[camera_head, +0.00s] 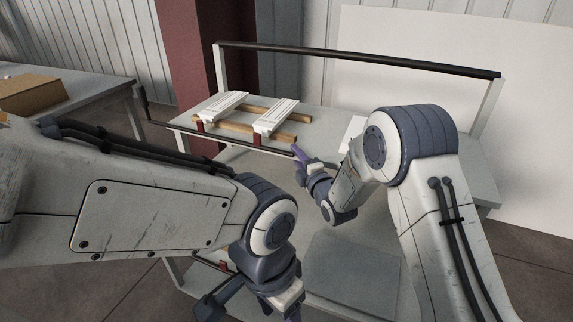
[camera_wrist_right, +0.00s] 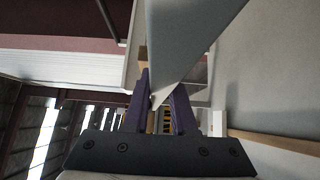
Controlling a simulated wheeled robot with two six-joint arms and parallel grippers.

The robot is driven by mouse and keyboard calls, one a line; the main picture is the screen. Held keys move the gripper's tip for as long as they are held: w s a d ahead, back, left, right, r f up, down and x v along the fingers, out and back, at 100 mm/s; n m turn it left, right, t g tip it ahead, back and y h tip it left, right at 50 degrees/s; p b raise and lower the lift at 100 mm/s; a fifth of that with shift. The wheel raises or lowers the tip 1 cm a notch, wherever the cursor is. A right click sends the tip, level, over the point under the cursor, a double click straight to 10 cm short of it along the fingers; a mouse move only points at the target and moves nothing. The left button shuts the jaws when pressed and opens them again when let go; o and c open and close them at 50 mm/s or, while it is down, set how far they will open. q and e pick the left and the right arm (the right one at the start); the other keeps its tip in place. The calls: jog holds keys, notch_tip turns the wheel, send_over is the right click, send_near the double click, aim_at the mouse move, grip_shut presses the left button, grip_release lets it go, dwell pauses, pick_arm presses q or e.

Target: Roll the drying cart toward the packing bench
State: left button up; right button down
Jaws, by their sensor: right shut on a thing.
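The drying cart (camera_head: 228,171) has a grey top, pale posts and a dark rail (camera_head: 350,58) along its far side. A thin dark bar (camera_head: 235,140) runs along its near left side. My right gripper (camera_head: 299,152), with purple fingers, is at the right end of this bar. In the right wrist view, the right gripper (camera_wrist_right: 163,108) is shut with a pale grey tapered piece (camera_wrist_right: 180,45) between its fingers. This appears to be part of the cart; which part is unclear. My left gripper (camera_head: 240,302) is low at the bottom edge, its fingers partly hidden.
White slotted boards (camera_head: 277,117) rest on wooden strips (camera_head: 230,128) on the cart. A grey bench (camera_head: 95,88) with a brown box (camera_head: 28,93) stands at the left, apparently the packing bench. A dark red column (camera_head: 190,50) and a white panel (camera_head: 535,110) stand behind.

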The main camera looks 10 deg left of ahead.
jog(key=shift+w+f, duration=0.15)
pick_arm(q)
jog(key=shift+s+a+f, duration=0.1)
jog(key=shift+s+a, duration=0.05)
jog(key=shift+a, duration=0.15)
pick_arm(e)
jog(key=c, duration=0.7)
grip_release()
pick_arm(q)
jog(key=shift+f+b, duration=0.6)
pick_arm(e)
jog(key=v, duration=1)
jog(key=shift+s, duration=0.25)
